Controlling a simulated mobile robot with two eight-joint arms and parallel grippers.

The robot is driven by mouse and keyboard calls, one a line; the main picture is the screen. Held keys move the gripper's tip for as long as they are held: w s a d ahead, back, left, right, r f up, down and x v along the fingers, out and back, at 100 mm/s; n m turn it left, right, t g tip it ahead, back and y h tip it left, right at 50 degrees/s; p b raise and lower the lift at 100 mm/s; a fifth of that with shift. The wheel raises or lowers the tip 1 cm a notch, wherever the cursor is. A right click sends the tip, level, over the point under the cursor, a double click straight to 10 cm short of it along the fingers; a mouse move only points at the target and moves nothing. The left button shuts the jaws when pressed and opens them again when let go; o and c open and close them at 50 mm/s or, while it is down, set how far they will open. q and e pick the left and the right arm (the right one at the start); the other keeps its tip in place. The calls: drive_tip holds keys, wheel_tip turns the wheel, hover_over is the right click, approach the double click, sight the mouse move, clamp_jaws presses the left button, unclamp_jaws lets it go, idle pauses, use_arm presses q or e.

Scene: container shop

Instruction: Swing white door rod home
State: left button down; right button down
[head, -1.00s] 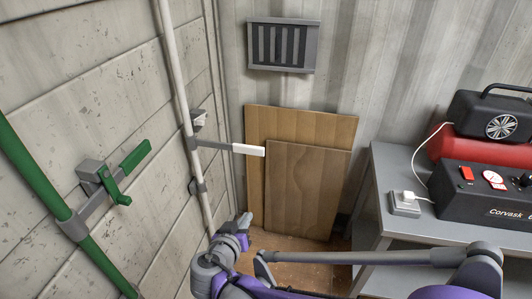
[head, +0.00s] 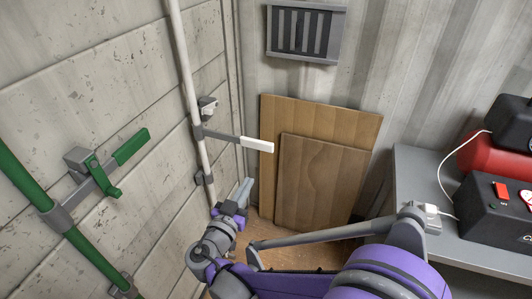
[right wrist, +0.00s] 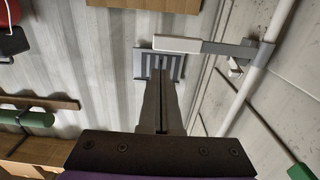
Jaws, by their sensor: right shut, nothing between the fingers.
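The white door rod (head: 187,80) runs upright along the left-hand door near the corner. Its grey lever with a white grip (head: 257,145) sticks out from the rod to the right, away from the door. A keeper bracket (head: 208,106) sits on the door just above the lever. My right gripper (head: 244,187) is shut and empty, pointing up below the white grip and apart from it. In the right wrist view the shut fingers (right wrist: 160,80) point towards the lever, whose white grip (right wrist: 176,45) shows just beyond the fingertips. My left gripper is not in view.
A green rod (head: 85,248) with a green handle (head: 131,147) is on the door at left. Wooden boards (head: 325,180) lean on the back wall under a vent (head: 304,32). A grey bench (head: 415,180) with a black machine (head: 497,215) stands at right.

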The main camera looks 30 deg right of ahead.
sight(268, 147)
drive_tip(key=p+x, duration=0.1)
drive_tip(key=x, duration=1.3)
drive_tip(key=shift+d, duration=0.15)
